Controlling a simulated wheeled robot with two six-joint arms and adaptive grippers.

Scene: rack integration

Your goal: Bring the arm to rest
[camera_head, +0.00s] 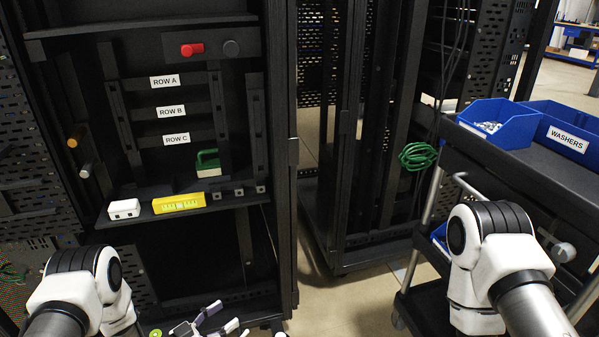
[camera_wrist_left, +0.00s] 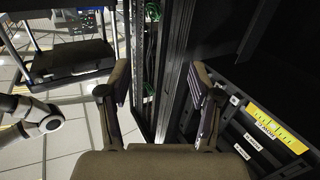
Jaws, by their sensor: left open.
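My left arm comes in at the lower left of the head view. Its gripper (camera_head: 222,318) shows at the bottom edge, below the rack shelf, open and empty. In the left wrist view the two dark fingers of my left gripper (camera_wrist_left: 157,82) stand wide apart with nothing between them. My right arm (camera_head: 495,255) shows at the lower right of the head view, its gripper out of the picture.
The black rack (camera_head: 285,190) bears a yellow block (camera_head: 179,203), a white box (camera_head: 124,209) and a green-handled part (camera_head: 208,162). Right stands a cart (camera_head: 480,150) with blue bins (camera_head: 497,122). A green cable coil (camera_head: 418,156) hangs between them.

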